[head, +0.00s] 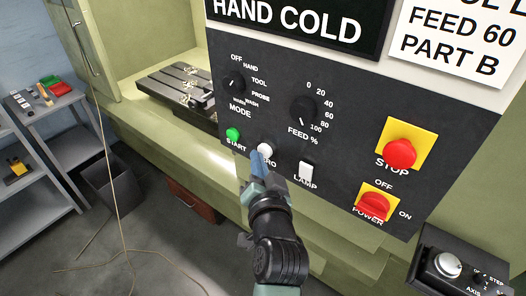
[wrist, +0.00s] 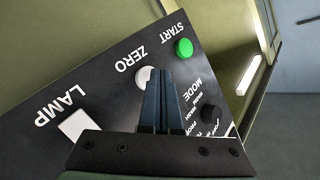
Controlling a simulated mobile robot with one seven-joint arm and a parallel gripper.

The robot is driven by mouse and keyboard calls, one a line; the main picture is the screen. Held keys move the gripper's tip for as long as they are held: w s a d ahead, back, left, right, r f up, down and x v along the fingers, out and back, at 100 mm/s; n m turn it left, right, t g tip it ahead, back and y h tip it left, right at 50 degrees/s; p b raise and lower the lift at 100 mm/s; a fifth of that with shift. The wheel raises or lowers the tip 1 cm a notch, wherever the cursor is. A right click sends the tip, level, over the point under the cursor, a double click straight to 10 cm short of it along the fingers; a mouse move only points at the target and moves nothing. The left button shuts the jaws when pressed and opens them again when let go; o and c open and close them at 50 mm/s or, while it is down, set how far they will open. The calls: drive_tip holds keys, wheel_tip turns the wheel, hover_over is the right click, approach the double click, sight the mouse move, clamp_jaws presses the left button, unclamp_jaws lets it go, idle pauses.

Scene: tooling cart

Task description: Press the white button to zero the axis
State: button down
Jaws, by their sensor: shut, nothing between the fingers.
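The white button (head: 266,148) is round and sits on the dark control panel (head: 345,140), above the partly covered ZERO label. In the wrist view the white button (wrist: 143,75) shows beside the fingertips, partly hidden behind them. My gripper (head: 256,158) is shut and empty, its blue fingers pointing at the panel just below and left of the button. In the wrist view my gripper (wrist: 157,78) overlaps the button's edge. I cannot tell whether the tips touch the button or the panel.
A green START button (head: 233,134) is close on the left, and a white LAMP switch (head: 306,171) is on the right. Mode (head: 234,82) and feed (head: 303,110) knobs sit above. A red STOP button (head: 399,154) and red POWER switch (head: 373,206) are farther right.

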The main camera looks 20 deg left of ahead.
drive_tip(key=shift+w+d, duration=0.2)
drive_tip(key=shift+w, duration=0.2)
drive_tip(key=shift+w+d+r, duration=0.15)
drive_tip(key=shift+r, duration=0.05)
idle(0.9)
drive_tip(key=shift+s+a+f, duration=0.1)
drive_tip(key=shift+s+a, duration=0.1)
drive_tip(key=shift+s, duration=0.25)
drive_tip(key=shift+s+a+f, duration=0.1)
drive_tip(key=shift+s+a, duration=0.05)
drive_tip(key=shift+s, duration=0.3)
drive_tip(key=shift+s+a+p, duration=0.3)
drive_tip(key=shift+s+p, duration=0.1)
drive_tip(key=shift+s, duration=0.4)
drive_tip(key=shift+s+a+p, duration=0.3)
drive_tip(key=shift+s+p, duration=0.05)
drive_tip(key=shift+s, duration=0.4)
drive_tip(key=shift+s+a+p, duration=0.3)
drive_tip(key=shift+s+p, duration=0.1)
drive_tip(key=shift+s, duration=0.4)
